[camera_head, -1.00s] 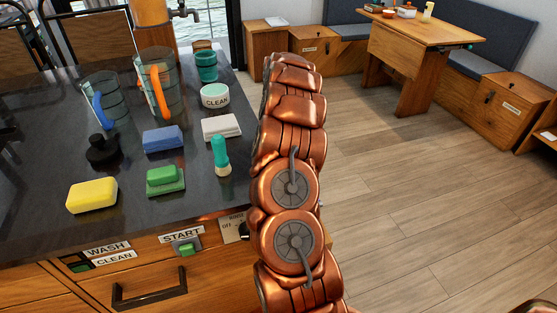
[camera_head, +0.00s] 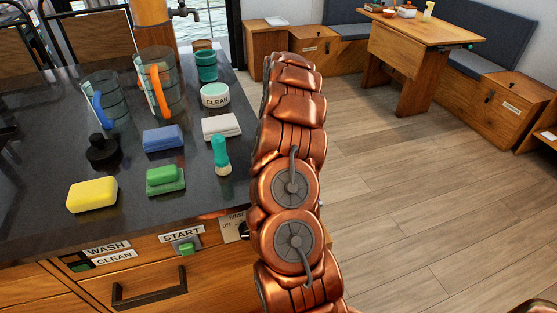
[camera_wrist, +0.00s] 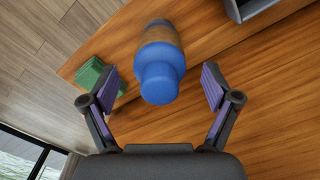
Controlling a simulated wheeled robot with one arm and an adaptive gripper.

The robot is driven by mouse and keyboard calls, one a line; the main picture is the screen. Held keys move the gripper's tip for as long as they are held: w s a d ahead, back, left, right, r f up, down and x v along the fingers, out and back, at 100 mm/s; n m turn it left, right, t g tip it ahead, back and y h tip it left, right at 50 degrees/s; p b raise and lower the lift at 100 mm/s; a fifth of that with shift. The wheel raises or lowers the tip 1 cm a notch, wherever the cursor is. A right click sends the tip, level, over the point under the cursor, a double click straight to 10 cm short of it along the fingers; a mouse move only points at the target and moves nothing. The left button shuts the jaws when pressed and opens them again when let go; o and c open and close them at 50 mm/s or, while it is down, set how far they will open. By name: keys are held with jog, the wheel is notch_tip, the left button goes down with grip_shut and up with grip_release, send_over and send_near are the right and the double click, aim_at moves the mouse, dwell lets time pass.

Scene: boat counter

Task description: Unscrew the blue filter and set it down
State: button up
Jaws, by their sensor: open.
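The blue filter (camera_wrist: 160,80) shows in the wrist view, with a rounded blue end towards me and a brownish band behind it. It stands out from a wooden panel. My gripper (camera_wrist: 161,85) is open, with one purple-padded finger on each side of the blue end. There are gaps on both sides, and no contact shows. The head view does not show the filter or my gripper; my copper arm reaches away along the counter's right side there.
A green block (camera_wrist: 92,78) is close to my left finger in the wrist view. A grey-edged dark object (camera_wrist: 245,8) is at the top right. In the head view, the dark counter (camera_head: 45,160) holds jugs, sponges and a brush. Floor (camera_head: 420,200) to the right is clear.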

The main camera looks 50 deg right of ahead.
jog(key=shift+m, duration=0.6)
jog(key=shift+m, duration=0.8)
jog(key=shift+m+b, duration=0.3)
jog(key=shift+m, duration=0.6)
jog(key=shift+m, duration=0.8)
